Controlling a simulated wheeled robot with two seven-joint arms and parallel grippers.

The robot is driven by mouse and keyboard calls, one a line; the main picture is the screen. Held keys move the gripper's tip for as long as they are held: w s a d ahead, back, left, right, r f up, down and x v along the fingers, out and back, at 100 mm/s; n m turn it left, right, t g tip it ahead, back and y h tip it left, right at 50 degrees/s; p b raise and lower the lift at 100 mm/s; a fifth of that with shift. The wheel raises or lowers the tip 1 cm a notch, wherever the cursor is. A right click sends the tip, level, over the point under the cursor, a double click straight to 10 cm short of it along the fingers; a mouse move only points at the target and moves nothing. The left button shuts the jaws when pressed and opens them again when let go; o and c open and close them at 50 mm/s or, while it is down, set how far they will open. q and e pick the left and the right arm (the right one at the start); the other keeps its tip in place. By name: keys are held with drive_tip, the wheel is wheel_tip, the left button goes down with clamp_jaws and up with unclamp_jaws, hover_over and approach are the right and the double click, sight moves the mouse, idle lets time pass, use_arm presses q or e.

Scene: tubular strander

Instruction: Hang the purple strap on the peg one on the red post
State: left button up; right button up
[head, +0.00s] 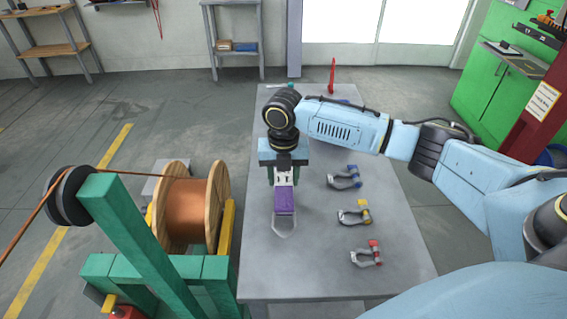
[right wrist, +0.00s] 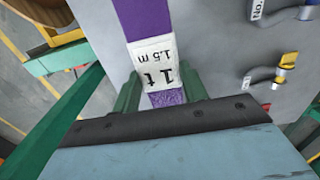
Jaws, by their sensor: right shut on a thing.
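The purple strap (head: 285,201) is at the left part of the grey table, with a white label reading "1 t 1.5 m" in the right wrist view. My right gripper (head: 283,177) is shut on the strap at the label, as the right wrist view shows, where the strap (right wrist: 139,17) runs between the green fingers (right wrist: 160,92). A pale loop (head: 284,228) shows at the strap's near end. A dark red post (head: 532,117) with a paper label stands at the right edge; no peg on it can be made out. My left gripper is out of view.
Three shackles with blue (head: 344,179), yellow (head: 354,213) and red (head: 367,254) pins lie on the table (head: 335,284). A red pointed tool (head: 332,76) stands at its far end. A copper wire spool (head: 190,212) and green frame (head: 135,225) are left. A green cabinet (head: 490,85) is right.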

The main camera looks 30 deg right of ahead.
sight(284, 180)
drive_tip(key=shift+f, duration=1.5)
drive_tip(key=shift+f, duration=0.1)
drive_tip(key=o, duration=1.2)
drive_tip(key=shift+f, duration=0.1)
drive_tip(key=shift+f+b, duration=0.1)
drive_tip(key=shift+b, duration=0.2)
drive_tip(key=r, duration=0.4)
drive_tip(key=r+p, duration=0.1)
drive_tip(key=r, duration=0.8)
drive_tip(key=shift+s+a+r, duration=0.1)
drive_tip(key=shift+s+r, duration=0.2)
drive_tip(key=shift+s, duration=0.05)
drive_tip(key=shift+s, duration=0.1)
